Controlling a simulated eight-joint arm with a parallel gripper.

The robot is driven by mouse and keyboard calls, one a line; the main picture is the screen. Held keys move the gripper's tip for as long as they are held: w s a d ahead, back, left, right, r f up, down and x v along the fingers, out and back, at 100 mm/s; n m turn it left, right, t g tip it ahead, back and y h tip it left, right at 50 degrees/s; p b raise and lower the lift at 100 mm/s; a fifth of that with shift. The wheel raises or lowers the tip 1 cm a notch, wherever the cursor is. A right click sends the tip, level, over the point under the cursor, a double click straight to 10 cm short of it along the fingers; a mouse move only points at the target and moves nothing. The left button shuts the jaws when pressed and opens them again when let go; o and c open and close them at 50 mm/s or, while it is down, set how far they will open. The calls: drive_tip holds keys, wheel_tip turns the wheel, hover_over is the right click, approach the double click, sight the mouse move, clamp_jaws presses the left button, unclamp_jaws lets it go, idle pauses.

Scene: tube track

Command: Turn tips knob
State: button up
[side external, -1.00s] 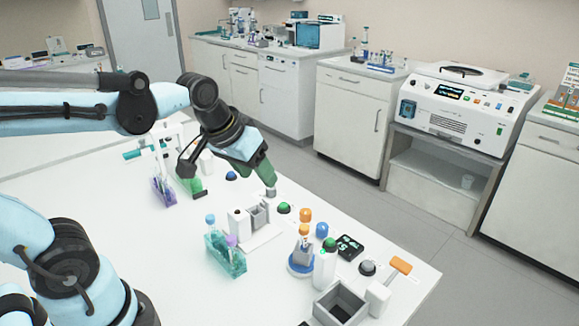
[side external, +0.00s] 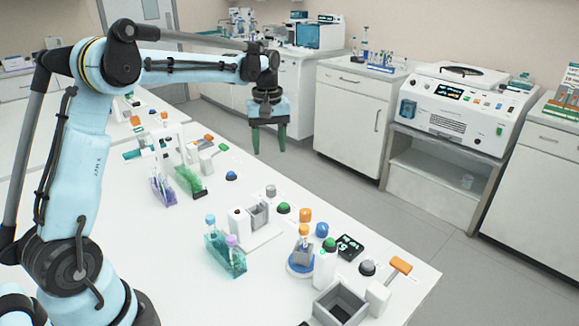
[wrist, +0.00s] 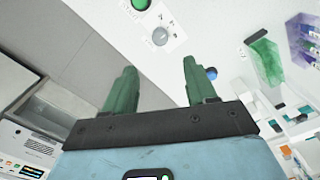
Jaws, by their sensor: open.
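A small grey knob (side external: 271,190) stands near the far edge of the white table, beside a green button (side external: 284,208). In the wrist view the knob (wrist: 160,37) sits on a white plate with small dark marks around it; I cannot read them or tell which way it points. My gripper (side external: 269,146) points down with green fingers apart, raised above and behind the knob in the side view, touching nothing. In the wrist view the gripper (wrist: 160,68) is empty, with the knob beyond the gap between its fingertips. Another, darker grey knob (side external: 367,267) is farther right.
A rack of teal tubes (side external: 226,255) and a block with a grey square well (side external: 258,214) stand nearby. An orange-handled lever (side external: 400,265) and an open grey box (side external: 341,306) are at the right. A blue button (side external: 231,176) lies left of the knob. Floor shows beyond the table edge.

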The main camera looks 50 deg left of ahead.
sight(271, 187)
wheel_tip(271, 187, down, 12)
drive_tip(key=shift+f, duration=0.1)
idle(0.5)
clamp_jaws()
